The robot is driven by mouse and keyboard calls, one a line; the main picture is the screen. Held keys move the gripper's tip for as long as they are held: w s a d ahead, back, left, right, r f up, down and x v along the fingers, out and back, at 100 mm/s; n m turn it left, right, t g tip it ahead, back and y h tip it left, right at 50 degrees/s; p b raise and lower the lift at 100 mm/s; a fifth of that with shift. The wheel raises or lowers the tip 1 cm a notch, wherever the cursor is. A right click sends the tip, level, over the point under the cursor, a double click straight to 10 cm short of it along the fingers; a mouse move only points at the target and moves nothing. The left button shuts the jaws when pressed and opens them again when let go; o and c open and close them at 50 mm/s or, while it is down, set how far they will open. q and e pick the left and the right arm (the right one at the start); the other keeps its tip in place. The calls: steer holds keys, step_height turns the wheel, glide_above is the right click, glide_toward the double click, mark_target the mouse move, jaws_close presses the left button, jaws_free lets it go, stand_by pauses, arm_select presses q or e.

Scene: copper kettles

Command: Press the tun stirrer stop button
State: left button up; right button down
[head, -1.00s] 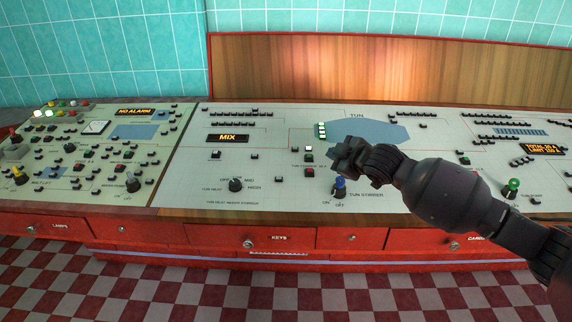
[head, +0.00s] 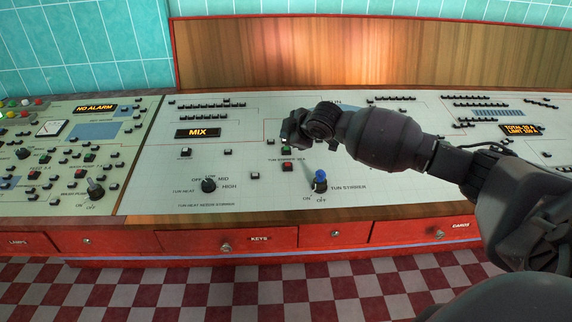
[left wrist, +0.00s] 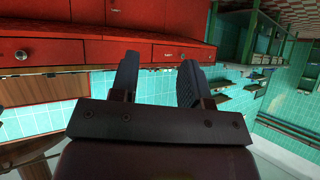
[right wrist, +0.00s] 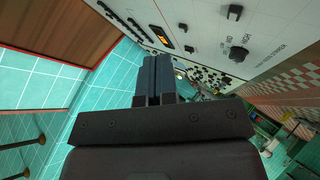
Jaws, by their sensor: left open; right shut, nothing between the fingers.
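The red button (head: 286,167) of the tun stirrer sits on the pale console panel, just below a label. A green button (head: 286,150) is right above it. The blue-capped tun stirrer switch (head: 320,181) stands lower right of them. My right gripper (head: 291,133) is shut and empty. In the head view it appears just above the green button, apart from the red one; its height over the panel is hard to tell. Its closed fingers (right wrist: 162,66) show in the right wrist view. My left gripper (left wrist: 159,65) is open and empty, seen only in the left wrist view, away from the panel.
The black tun-heat knob (head: 208,185) stands left of the buttons; it also shows in the right wrist view (right wrist: 238,53). The MIX display (head: 197,133) is farther left. Red drawers (head: 228,240) run along the console front. A wooden backboard (head: 330,55) rises behind.

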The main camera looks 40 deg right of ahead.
arm_select(q)
steer(key=shift+f, duration=0.1)
arm_select(e)
steer(key=shift+f, duration=0.1)
steer(key=b, duration=0.5)
glide_above(288, 165)
steer(key=s+a, duration=0.1)
step_height(288, 165, down, 7)
steer(key=shift+r, duration=0.15)
arm_select(q)
steer(key=shift+w+d+f, duration=0.1)
steer(key=shift+w+f, duration=0.05)
steer(key=shift+f, duration=0.8)
steer(key=shift+w+f, duration=0.1)
steer(key=shift+f, duration=0.85)
arm_select(e)
steer(key=shift+w+d+f, duration=0.1)
steer(key=shift+w+f, duration=0.05)
steer(key=shift+f, duration=0.75)
arm_select(q)
steer(key=shift+s+f+g, duration=0.3)
steer(key=shift+s, duration=0.1)
steer(key=shift+w+r, duration=0.15)
steer(key=shift+w, duration=0.25)
steer(key=shift+s, duration=0.3)
arm_select(e)
steer(key=shift+w+f, duration=0.1)
steer(key=shift+f, duration=0.3)
